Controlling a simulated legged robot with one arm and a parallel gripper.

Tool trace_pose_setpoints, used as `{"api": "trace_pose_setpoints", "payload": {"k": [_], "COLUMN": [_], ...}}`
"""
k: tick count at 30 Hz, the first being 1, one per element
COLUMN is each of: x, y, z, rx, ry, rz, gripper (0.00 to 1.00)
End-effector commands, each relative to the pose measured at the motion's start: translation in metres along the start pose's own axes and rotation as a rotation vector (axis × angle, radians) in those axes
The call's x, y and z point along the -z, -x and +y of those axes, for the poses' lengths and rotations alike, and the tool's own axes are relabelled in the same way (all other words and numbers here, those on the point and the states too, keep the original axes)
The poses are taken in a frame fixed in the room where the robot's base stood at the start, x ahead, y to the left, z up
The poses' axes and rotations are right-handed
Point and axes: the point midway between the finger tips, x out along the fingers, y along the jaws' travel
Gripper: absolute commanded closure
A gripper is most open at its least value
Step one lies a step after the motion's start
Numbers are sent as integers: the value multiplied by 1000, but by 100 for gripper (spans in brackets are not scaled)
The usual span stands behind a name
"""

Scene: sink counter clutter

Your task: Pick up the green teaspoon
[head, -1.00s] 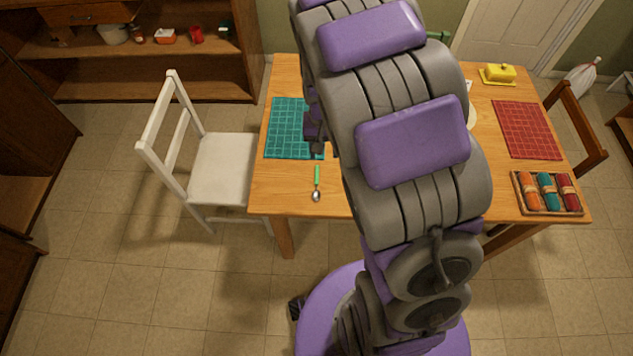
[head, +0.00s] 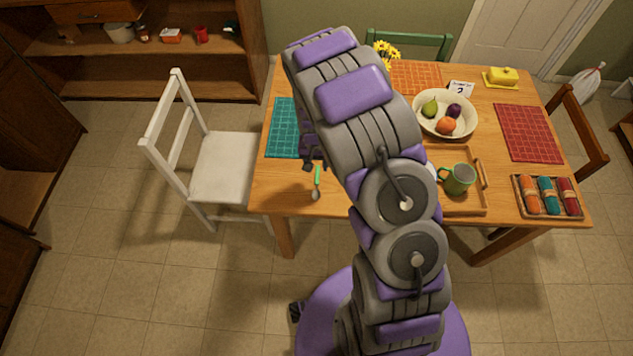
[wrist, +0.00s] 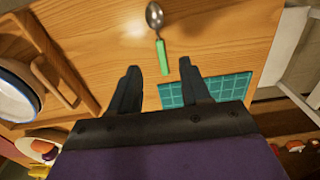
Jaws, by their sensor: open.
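The green teaspoon (head: 317,181) lies on the wooden table near its front left edge, with a green handle and a silver bowl toward the front edge. In the wrist view the teaspoon (wrist: 160,42) lies ahead of my gripper, its green handle end nearest the fingers and roughly in line with the gap between them. My gripper (wrist: 157,72) is open and empty, apart from the spoon. In the head view my gripper (head: 314,164) is just behind the handle end, above the table by the teal placemat (head: 282,130), and partly hidden by my arm.
A wooden tray (head: 484,205) with a green mug (head: 457,179) stands right of my arm. A fruit bowl (head: 420,122) is behind it. A box of rolled cloths (head: 518,194) sits at the right. A white chair (head: 222,165) stands left. The table around the spoon is clear.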

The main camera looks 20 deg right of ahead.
Motion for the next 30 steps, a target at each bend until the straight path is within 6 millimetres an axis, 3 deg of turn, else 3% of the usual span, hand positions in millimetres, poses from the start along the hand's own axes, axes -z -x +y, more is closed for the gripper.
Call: {"api": "trace_pose_setpoints", "payload": {"k": [3, 7, 16, 24, 30], "x": [-1, 0, 0, 2, 2], "y": [-27, -48, -70, -107, -109], "z": [1, 0, 1, 1, 1], "rx": [-1, 0, 0, 0, 0], "ry": [0, 0, 0, 0, 0], "rz": [-3, -2, 0, 0, 2], "gripper": [53, 53, 53, 53, 53]}}
